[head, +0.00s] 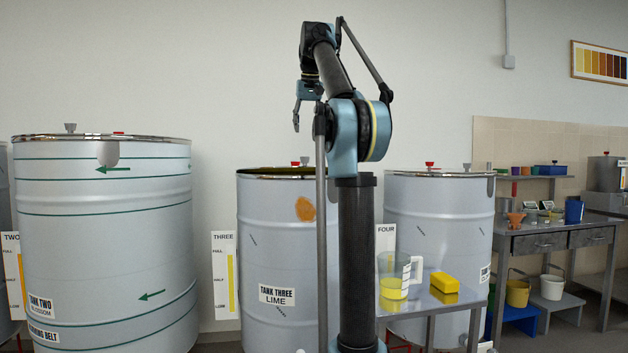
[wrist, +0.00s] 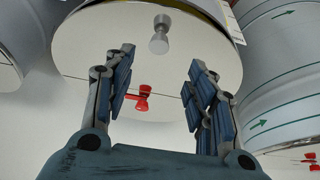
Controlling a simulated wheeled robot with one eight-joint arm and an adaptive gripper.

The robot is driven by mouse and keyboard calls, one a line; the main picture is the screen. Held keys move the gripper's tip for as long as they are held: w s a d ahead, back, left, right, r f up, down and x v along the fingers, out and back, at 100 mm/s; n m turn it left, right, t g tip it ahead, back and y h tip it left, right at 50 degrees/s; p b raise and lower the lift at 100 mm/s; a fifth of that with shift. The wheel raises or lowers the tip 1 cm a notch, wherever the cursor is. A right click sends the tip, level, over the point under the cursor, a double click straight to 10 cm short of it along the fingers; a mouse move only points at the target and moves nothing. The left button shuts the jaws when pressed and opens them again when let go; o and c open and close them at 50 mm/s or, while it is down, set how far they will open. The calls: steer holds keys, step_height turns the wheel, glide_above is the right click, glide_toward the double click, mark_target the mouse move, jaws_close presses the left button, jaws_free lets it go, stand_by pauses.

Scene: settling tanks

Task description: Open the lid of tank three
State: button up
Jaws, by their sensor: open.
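Tank three (head: 270,230) is a pale drum labelled TANK THREE LIME, partly hidden by my arm. Its round pale lid (wrist: 90,45) fills the middle of the wrist view, with a thin line across it. A grey knob (wrist: 159,35) stands toward the lid's far edge in the wrist view. A red fitting (wrist: 143,97) sits beyond the line. An olive-yellow strip shows along the rim; I cannot tell whether the lid is slightly raised. My gripper (head: 303,115) hangs above the tank, pointing down. In the wrist view its fingers (wrist: 160,68) are apart, with nothing between them.
Tank two (head: 105,240), with green lines and arrows, stands to the left. Tank four (head: 435,215) stands to the right. A small metal table (head: 430,303) holds a jug (head: 393,280) and a yellow block (head: 437,283). A cluttered bench (head: 550,240) is further right.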

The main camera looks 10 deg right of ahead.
steer(key=shift+v, duration=2.3)
steer(key=s+f, duration=0.6)
steer(key=f, duration=0.5)
steer(key=s+f+g, duration=0.1)
steer(key=s+f, duration=0.5)
steer(key=f, duration=0.5)
steer(key=shift+s+f, duration=0.1)
steer(key=shift+f, duration=0.05)
steer(key=s+f, duration=0.8)
steer(key=f, duration=0.7)
steer(key=s+f+g, duration=0.1)
steer(key=s+f, duration=0.8)
steer(key=f, duration=0.6)
steer(key=s+f, duration=0.8)
steer(key=f, duration=0.6)
steer(key=w+r+t, duration=0.1)
steer(key=w+r, duration=1.1)
steer(key=r, duration=1)
steer(key=w+r, duration=1.3)
steer(key=r, duration=0.9)
steer(key=w+r+t, duration=0.1)
steer(key=w+r, duration=1.1)
steer(key=r, duration=1)
steer(key=x, duration=1.7)
steer(key=shift+w, duration=0.3)
